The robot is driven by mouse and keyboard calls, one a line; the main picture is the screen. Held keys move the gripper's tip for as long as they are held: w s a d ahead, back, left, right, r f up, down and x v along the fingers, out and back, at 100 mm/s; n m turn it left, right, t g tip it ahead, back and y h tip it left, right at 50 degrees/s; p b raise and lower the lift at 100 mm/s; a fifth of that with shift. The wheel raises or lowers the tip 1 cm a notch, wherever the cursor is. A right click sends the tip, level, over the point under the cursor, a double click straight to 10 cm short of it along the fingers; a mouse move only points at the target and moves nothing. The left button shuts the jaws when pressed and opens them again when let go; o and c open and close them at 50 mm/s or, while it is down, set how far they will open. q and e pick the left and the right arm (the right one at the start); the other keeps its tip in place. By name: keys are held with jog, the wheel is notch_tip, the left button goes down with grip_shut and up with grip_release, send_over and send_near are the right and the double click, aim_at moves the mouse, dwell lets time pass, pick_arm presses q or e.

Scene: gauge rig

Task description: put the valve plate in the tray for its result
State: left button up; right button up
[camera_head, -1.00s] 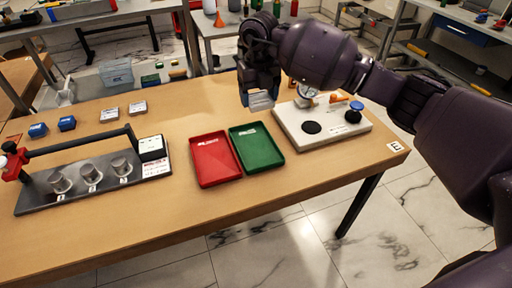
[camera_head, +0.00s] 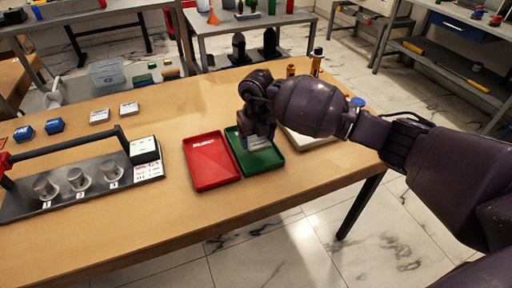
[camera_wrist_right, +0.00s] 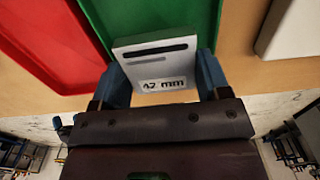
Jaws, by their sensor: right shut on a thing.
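My right gripper (camera_head: 258,136) is shut on the valve plate (camera_wrist_right: 155,62), a pale grey plate with a dark slot and a label ending in "mm". The plate sits between the two blue fingers in the right wrist view. In the head view it is over the green tray (camera_head: 256,167), near its far part. I cannot tell whether it touches the tray floor. The red tray (camera_head: 212,170) stands just left of the green one and looks empty. Both trays also show in the wrist view, red (camera_wrist_right: 40,45) and green (camera_wrist_right: 200,14). My left gripper is not in view.
A dark gauge rig (camera_head: 25,207) with a bar and three numbered metal cylinders stands at left. Two blue blocks (camera_head: 54,126) and two grey pieces (camera_head: 129,108) lie behind it. A white board (camera_head: 310,140) is right of the green tray, partly hidden by my arm.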

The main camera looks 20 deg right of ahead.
aim_at(257, 154)
notch_tip(257, 154, down, 4)
jog(key=shift+f+b, duration=0.15)
jog(key=shift+b, duration=0.25)
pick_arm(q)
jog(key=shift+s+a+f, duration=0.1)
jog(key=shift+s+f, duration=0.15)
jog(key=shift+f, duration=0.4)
pick_arm(e)
jog(key=o, duration=1)
